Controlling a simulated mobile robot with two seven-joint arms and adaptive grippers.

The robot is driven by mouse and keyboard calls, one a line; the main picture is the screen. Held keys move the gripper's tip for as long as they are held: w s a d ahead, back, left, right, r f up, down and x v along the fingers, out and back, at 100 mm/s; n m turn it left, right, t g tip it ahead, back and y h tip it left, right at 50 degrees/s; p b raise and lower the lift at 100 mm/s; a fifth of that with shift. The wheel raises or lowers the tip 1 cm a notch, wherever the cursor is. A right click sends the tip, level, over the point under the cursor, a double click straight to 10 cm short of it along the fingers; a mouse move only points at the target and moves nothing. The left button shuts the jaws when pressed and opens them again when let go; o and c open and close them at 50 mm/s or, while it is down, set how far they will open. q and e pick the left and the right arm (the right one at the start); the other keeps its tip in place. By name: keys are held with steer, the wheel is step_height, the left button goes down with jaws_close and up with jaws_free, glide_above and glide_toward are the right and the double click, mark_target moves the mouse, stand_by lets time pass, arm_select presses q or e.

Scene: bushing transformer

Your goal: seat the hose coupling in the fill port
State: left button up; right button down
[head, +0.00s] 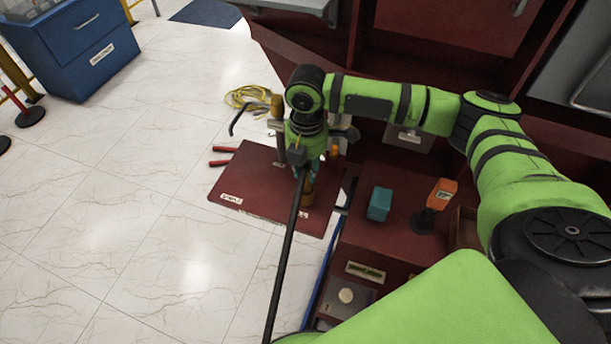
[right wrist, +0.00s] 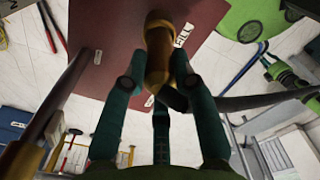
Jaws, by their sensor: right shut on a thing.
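My right gripper (head: 307,170) is above the red panel (head: 255,183) in the head view. Its teal fingers (right wrist: 158,64) are shut on the brass hose coupling (right wrist: 158,76) in the right wrist view. The black hose (head: 287,255) runs from the gripper toward the bottom of the head view. A brass end (right wrist: 158,20) lines up beyond the coupling, beside a FILL label (right wrist: 182,36). It looks like the fill port, but I cannot tell whether coupling and port touch or are seated. My left gripper is not in view.
Red handles (head: 222,156) and a yellow coiled cable (head: 247,97) lie left of and behind the gripper. A teal block (head: 379,203) and an orange tool (head: 436,196) stand at right. A blue cabinet (head: 72,47) stands far left. The tiled floor at left is open.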

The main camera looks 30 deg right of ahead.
mark_target(306, 178)
steer(key=shift+w+a+f, duration=0.1)
steer(key=shift+f, duration=1.95)
steer(key=c, duration=1)
jaws_free()
steer(key=shift+f, duration=0.15)
step_height(306, 178, up, 12)
steer(key=shift+r, duration=0.2)
steer(key=shift+f, duration=0.1)
